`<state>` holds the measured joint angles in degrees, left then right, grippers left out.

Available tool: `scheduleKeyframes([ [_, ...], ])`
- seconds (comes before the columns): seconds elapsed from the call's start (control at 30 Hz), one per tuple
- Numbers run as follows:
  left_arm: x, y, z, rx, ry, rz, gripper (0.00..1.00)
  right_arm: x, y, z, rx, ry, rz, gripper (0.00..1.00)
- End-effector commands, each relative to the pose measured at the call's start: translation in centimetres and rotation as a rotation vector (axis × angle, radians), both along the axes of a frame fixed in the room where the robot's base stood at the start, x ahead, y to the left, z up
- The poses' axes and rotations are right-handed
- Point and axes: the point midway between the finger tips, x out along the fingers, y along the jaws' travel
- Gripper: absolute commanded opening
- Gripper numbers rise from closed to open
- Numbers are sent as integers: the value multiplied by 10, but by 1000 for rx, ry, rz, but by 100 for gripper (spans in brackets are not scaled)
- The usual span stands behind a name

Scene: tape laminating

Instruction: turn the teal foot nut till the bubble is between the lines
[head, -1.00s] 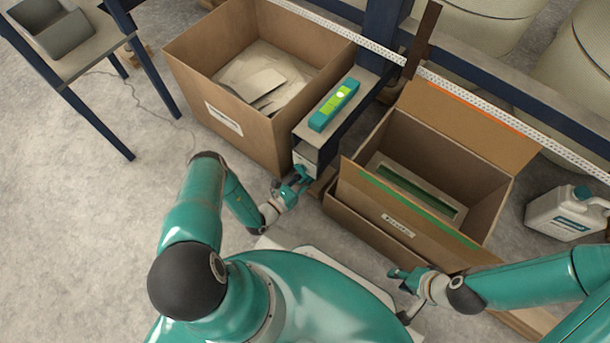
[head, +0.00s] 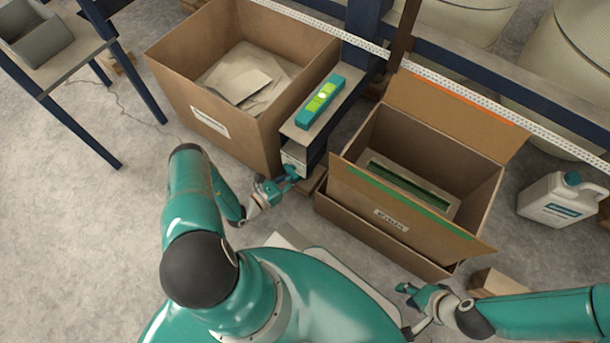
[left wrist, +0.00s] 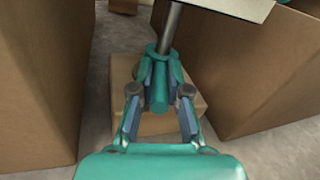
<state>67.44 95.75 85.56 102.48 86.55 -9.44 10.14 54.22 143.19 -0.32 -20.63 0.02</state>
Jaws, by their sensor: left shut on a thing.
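The teal level (head: 306,121) lies along the top of a grey beam (head: 345,98), its yellow-green vial (head: 327,91) facing up. A bright bubble shows near the vial's middle; the lines are too small to make out. Under the beam's near end, my left gripper (head: 291,174) is shut on the teal foot nut. In the left wrist view, the nut (left wrist: 158,92) sits on a grey rod (left wrist: 171,28) between the fingers of my left gripper (left wrist: 160,88). My right gripper (head: 403,288) hangs empty in front of the right carton; its jaws are too small to judge.
An open carton with papers (head: 185,75) stands left of the beam, close to my left gripper. Another open carton (head: 350,215) stands to the right. A wooden block (left wrist: 195,103) lies below the nut. A white jug (head: 550,205) stands far right.

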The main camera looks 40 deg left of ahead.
Motion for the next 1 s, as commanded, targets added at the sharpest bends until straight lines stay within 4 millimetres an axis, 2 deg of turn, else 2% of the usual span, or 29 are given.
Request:
scheduleKeyframes([
  [0.1, 2, 8, 1, 19, -3, 0, 0, 0, 0, -2, 0, 0, 0, 36],
  [0.37, 0, 9, 1, 18, -2, 2, 0, 0, 0, -1, 0, 0, 1, 36],
  [0.4, 0, 9, 1, 18, -3, 2, 18, 0, 0, -1, 0, 0, 1, 36],
  [0.53, 0, 9, 2, 18, -4, 3, 40, 0, 0, -1, 0, 0, 1, 36],
  [0.83, -3, 7, 1, 10, -2, 4, 40, 0, 0, -1, 0, 0, 0, 36],
  [1.0, -17, 11, 1, 8, -1, 7, 40, 0, 0, 0, 0, 0, 0, 36],
])
